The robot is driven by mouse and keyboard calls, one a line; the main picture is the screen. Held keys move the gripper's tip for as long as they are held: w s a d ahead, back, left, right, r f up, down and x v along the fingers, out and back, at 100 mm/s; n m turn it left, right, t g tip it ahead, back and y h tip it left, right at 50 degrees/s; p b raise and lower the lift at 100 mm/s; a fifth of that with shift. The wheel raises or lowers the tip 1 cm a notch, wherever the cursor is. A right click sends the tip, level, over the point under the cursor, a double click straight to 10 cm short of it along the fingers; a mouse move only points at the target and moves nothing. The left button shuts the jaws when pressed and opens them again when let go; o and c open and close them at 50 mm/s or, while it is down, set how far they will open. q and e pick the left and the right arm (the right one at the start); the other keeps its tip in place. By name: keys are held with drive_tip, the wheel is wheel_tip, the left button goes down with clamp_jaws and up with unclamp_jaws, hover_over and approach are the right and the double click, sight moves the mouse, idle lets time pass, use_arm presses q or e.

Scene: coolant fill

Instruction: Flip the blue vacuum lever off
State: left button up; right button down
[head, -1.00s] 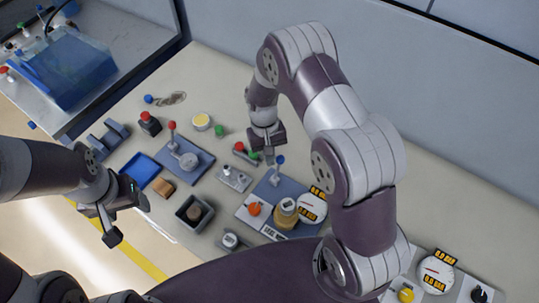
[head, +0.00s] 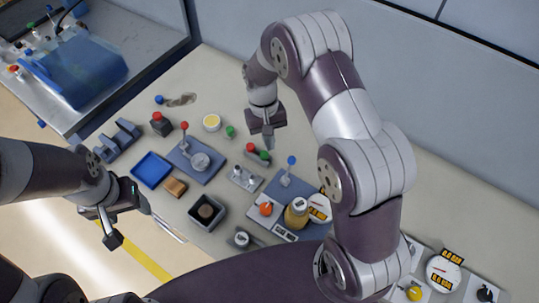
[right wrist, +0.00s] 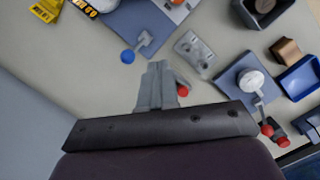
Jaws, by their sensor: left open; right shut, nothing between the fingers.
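The blue vacuum lever (head: 291,160) has a blue ball knob on a grey stem. It rises from a blue-grey plate (head: 272,188), with its knob toward the back wall. In the right wrist view the blue knob (right wrist: 127,56) is left of my fingers. My right gripper (head: 269,143) is shut and empty, up and left of the knob in the head view, with a visible gap between them. Its closed fingers (right wrist: 158,85) also show in the right wrist view. My left gripper (head: 124,219) is open and empty, near the table's front edge.
The lever's plate carries an orange knob (head: 266,209), a yellowish bottle (head: 297,214) and a gauge (head: 320,208). A second plate with a red-knobbed lever (head: 185,127) stands left. The back wall borders the table.

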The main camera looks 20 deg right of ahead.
drive_tip(key=w+d+r+p, duration=0.2)
drive_tip(key=w+d+r, duration=0.1)
drive_tip(key=r, duration=0.2)
drive_tip(key=s+f+t+b, duration=0.1)
drive_tip(key=s+f+b, duration=0.1)
drive_tip(key=s+b, duration=0.2)
drive_tip(key=s+f+t+b, duration=0.1)
drive_tip(key=s+f+b, duration=0.1)
drive_tip(key=s+b, duration=0.2)
drive_tip(key=s+f+t+b, duration=0.1)
drive_tip(key=s+b, duration=0.3)
drive_tip(key=s, duration=0.5)
drive_tip(key=shift+s+d+f+t, duration=0.15)
drive_tip(key=shift+d+f+t, duration=0.15)
drive_tip(key=shift+f, duration=0.3)
drive_tip(key=shift+r, duration=0.25)
use_arm(q)
wheel_tip(320, 180, down, 11)
drive_tip(key=d, duration=0.1)
drive_tip(key=shift+w+d+r, duration=0.2)
drive_tip(key=shift+w, duration=0.05)
use_arm(e)
drive_tip(key=shift+w+f, duration=0.1)
drive_tip(key=shift+w, duration=0.35)
use_arm(q)
drive_tip(key=shift+s, duration=0.2)
use_arm(e)
drive_tip(key=shift+s, duration=0.15)
